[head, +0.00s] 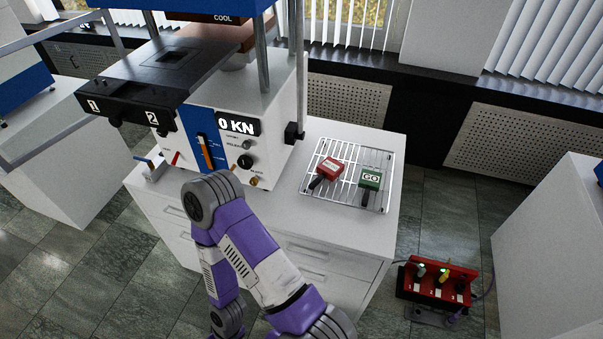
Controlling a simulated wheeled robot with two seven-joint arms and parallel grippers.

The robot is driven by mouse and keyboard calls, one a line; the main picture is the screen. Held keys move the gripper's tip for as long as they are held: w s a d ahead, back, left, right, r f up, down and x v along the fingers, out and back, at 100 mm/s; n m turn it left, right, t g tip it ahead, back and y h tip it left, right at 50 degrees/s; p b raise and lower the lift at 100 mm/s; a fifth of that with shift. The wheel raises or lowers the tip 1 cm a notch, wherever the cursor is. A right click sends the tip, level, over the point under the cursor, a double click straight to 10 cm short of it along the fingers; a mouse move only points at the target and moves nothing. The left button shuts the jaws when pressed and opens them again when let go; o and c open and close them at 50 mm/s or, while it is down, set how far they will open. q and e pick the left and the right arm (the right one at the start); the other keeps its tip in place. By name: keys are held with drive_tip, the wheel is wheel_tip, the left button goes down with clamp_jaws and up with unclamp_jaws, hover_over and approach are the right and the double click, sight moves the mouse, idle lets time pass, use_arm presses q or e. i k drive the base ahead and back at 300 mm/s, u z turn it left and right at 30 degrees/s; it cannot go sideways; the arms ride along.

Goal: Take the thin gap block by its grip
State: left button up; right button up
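Two small blocks with dark grips lie on a wire rack (380,203) on the white cabinet. The red block (331,167) is on the left, with its dark grip (317,183) pointing down and left; its label is too small to read. The green block (370,179) is to its right, marked "GO", with its dark grip (365,199) pointing toward the front. I cannot tell from this view which one is thinner. One of my purple and white arms is bent in front of the cabinet. Neither gripper is in view.
A press (246,170) with a "0 KN" display and a black top plate (150,72) stands left of the rack. A red box with knobs (437,283) is low at the right. Another white cabinet (550,245) stands at the far right. Floor shows between the cabinets.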

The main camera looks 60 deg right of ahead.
sight(369, 180)
drive_tip(key=u, duration=0.55)
drive_tip(key=k, duration=1.15)
drive_tip(key=z, duration=1.95)
drive_tip(key=i, duration=0.2)
drive_tip(key=z, duration=0.15)
